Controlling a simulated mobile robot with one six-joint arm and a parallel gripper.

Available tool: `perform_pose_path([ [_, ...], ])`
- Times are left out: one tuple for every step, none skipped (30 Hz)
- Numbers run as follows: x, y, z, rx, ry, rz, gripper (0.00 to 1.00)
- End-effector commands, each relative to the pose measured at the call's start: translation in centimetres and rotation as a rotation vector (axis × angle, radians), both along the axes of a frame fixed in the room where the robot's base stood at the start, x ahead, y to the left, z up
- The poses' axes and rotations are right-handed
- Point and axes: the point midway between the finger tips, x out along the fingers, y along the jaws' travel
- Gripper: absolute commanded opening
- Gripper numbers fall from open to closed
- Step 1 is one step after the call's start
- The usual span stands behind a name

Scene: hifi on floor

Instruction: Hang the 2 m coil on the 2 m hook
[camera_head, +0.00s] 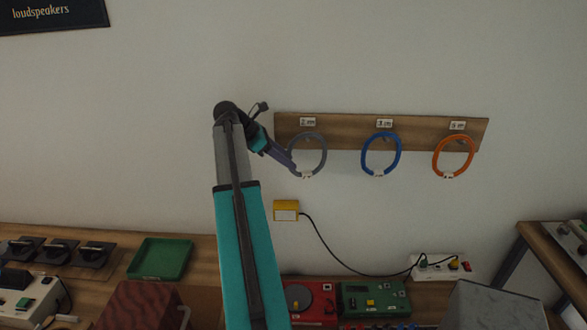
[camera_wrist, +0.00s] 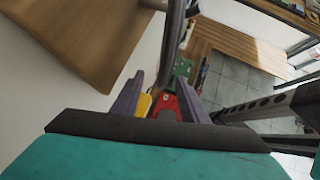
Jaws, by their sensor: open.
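The grey coil (camera_head: 324,150) hangs on the wooden hook board under the "2 m" label (camera_head: 308,122), with a pale tag at its bottom. The 2 m hook itself is hard to make out behind the coil's top. My gripper (camera_head: 292,168) is at the lower left side of this coil. In the wrist view my gripper (camera_wrist: 160,76) has its purple fingers apart, and a grey strand of the coil (camera_wrist: 174,40) runs down between them. I cannot tell whether either finger touches it.
A blue coil (camera_head: 365,156) and an orange coil (camera_head: 437,160) hang to the right on the same board (camera_head: 345,133). A yellow box (camera_head: 286,211) with a black cable is on the wall below. A bench with a green tray (camera_head: 160,259) and devices runs along the wall's foot.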

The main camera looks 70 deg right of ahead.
Motion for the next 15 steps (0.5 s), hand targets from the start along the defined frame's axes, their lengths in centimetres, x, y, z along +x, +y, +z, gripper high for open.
perform_pose_path([
  [0.5, 0.3, 0.3, -0.001, -0.001, 0.001, 0.40],
  [0.7, 0.5, 0.7, -0.002, -0.001, 0.001, 0.40],
  [1.0, 0.8, 1.1, -0.002, -0.001, 0.001, 0.40],
  [1.2, 1.0, 1.4, -0.002, 0.000, 0.001, 0.40],
  [1.4, 1.1, 1.6, -0.002, 0.000, 0.001, 0.40],
  [1.7, 1.4, 2.1, -0.002, 0.000, 0.000, 0.40],
  [1.9, 1.6, 2.4, -0.002, 0.000, -0.001, 0.40],
  [2.1, 1.8, 2.7, -0.003, 0.000, -0.001, 0.40],
  [2.4, 2.0, 3.0, -0.003, 0.000, -0.001, 0.40],
  [2.6, 2.2, 3.3, -0.003, 0.000, -0.001, 0.40],
  [2.8, 2.4, 3.5, -0.002, 0.001, -0.001, 0.40],
  [3.0, 2.6, 3.9, -0.003, 0.000, -0.001, 0.40],
  [3.1, 2.7, 4.1, -0.003, 0.000, -0.001, 0.40],
  [3.2, 2.8, 4.3, -0.003, 0.000, -0.001, 0.40],
  [3.3, 3.0, 4.5, -0.003, 0.000, -0.002, 0.40],
])
